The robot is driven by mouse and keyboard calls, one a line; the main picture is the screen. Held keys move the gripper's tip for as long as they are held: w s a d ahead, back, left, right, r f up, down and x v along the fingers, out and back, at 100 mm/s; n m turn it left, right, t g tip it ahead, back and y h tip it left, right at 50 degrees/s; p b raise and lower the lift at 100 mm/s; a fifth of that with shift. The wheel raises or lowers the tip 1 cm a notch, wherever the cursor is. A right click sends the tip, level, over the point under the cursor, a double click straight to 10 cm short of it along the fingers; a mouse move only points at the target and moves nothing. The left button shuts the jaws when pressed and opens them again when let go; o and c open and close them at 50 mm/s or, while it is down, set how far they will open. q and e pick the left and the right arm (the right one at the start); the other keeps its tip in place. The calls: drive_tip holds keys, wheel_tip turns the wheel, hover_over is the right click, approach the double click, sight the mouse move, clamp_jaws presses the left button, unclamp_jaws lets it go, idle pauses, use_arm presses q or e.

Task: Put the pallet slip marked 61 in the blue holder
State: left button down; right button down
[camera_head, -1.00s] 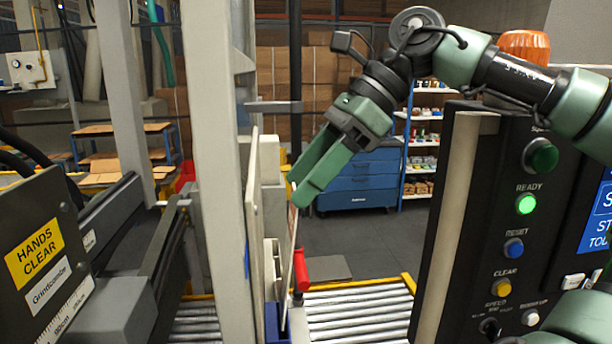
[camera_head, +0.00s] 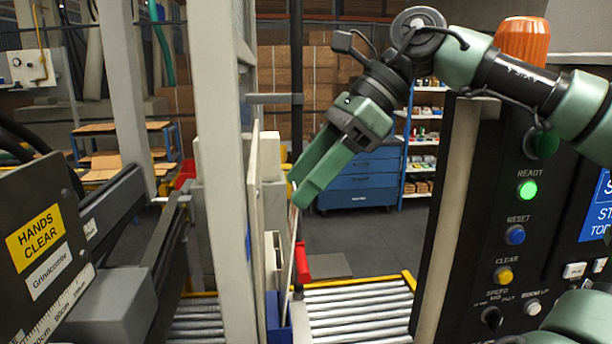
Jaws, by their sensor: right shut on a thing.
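My right gripper (camera_head: 299,193) reaches in from the right and points down to the left. It is shut on a thin pale slip (camera_head: 291,258), seen almost edge-on, so its marking cannot be read. The slip hangs steeply below the fingertips. The blue holder (camera_head: 279,325) is at the bottom middle, partly cut off by the frame, and the slip's lower end is at it. I cannot tell how deep the slip sits inside. My left gripper is not in view.
A pale upright post (camera_head: 222,180) and panel stand just left of the slip. A red handle (camera_head: 303,262) is close on its right. A roller conveyor (camera_head: 358,308) runs behind. A black control panel (camera_head: 480,220) with buttons fills the right side.

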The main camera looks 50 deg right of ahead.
drive_tip(key=shift+s+a+f+b, duration=0.1)
drive_tip(key=shift+a+f+b, duration=0.15)
drive_tip(key=shift+f+b, duration=0.35)
drive_tip(key=shift+s+a+f+b, duration=0.1)
drive_tip(key=shift+a+f+b, duration=0.25)
drive_tip(key=shift+f, duration=0.3)
drive_tip(key=shift+a+f+b, duration=0.2)
drive_tip(key=shift+f+b, duration=0.3)
drive_tip(key=shift+f, duration=0.15)
drive_tip(key=shift+c, duration=1.5)
unclamp_jaws()
drive_tip(key=shift+r, duration=0.2)
